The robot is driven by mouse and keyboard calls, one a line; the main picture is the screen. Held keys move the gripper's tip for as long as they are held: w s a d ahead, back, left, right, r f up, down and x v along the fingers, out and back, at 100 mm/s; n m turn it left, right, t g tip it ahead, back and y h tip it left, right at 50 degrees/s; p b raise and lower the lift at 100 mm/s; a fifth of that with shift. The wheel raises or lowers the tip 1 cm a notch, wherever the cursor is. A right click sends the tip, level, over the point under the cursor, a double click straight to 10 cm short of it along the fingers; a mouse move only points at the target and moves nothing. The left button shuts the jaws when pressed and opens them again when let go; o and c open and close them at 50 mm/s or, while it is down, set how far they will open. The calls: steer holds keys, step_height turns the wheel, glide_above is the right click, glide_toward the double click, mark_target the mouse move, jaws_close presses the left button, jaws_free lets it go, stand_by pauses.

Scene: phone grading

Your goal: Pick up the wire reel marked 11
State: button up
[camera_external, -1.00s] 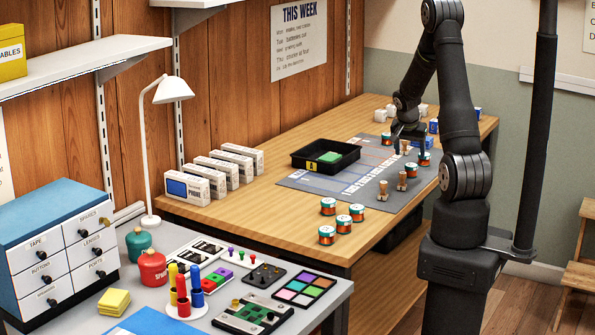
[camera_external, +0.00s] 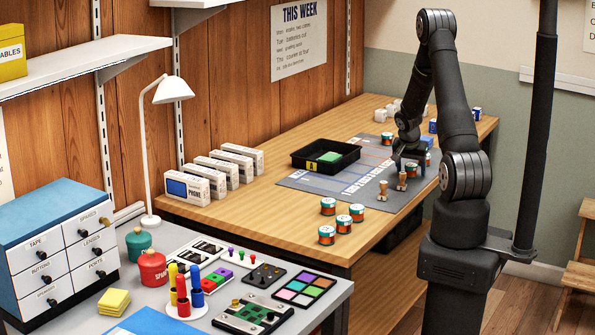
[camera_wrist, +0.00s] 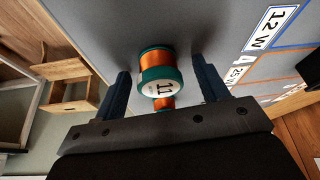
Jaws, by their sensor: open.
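The wire reel marked 11 (camera_wrist: 160,74), with copper-orange winding and green rims, shows in the wrist view. It lies between the two fingers of my gripper (camera_wrist: 162,76), with a gap on each side. My gripper is open and holds nothing. A second orange reel (camera_wrist: 163,104) shows partly behind the marked one, and its label is hidden. In the external view my gripper (camera_external: 411,160) is low over the right part of the grey mat (camera_external: 330,190), among reels and wooden pieces. The number 11 cannot be read there.
Small wooden pieces (camera_external: 383,189) stand near my gripper. A black tray (camera_external: 305,163) holds a green item. White boxes (camera_external: 193,187) line the left side.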

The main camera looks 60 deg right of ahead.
steer(key=c, duration=1.1)
steer(key=shift+o, duration=0.2)
steer(key=shift+r, duration=0.1)
